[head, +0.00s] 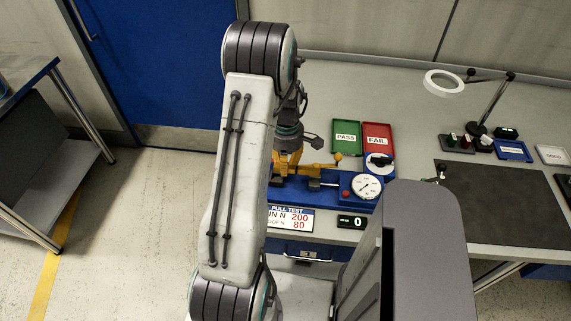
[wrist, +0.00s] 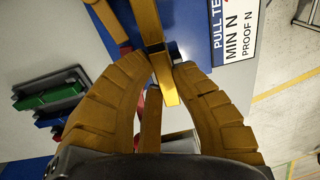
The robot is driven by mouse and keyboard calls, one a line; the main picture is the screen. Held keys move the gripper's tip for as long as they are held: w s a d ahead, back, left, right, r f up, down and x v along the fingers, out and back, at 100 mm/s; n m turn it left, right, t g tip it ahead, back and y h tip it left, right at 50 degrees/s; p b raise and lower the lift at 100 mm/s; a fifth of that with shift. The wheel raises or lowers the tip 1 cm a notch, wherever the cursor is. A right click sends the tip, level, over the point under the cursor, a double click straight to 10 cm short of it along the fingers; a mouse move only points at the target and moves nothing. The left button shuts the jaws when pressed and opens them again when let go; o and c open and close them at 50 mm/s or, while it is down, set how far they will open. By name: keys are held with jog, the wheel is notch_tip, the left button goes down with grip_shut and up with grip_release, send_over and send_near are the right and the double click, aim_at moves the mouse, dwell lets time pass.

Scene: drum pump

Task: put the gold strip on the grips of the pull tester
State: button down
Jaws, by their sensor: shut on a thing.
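The blue pull tester (head: 330,189) sits on the bench, with a round dial (head: 366,186), a red button and a yellow-knobbed lever (head: 325,168). My gripper (head: 285,172) is low over its left end, partly hidden by my arm. In the wrist view my gripper (wrist: 162,58) is shut on the gold strip (wrist: 148,22), which runs between the fingertips and out past them on both sides. Another gold-coloured bar (wrist: 151,122) shows between the fingers; I cannot tell what it belongs to. The tester's grips are mostly hidden, so I cannot tell whether the strip touches them.
A green PASS tray (head: 346,136) and a red FAIL tray (head: 377,137) stand behind the tester. A PULL TEST sign (head: 290,218) and a display reading 0 (head: 352,221) are in front. A dark mat (head: 505,200) and a ring magnifier (head: 444,83) are to the right.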

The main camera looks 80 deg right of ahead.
jog(key=shift+f+b, duration=1)
jog(key=shift+f, duration=0.1)
dwell(0.4)
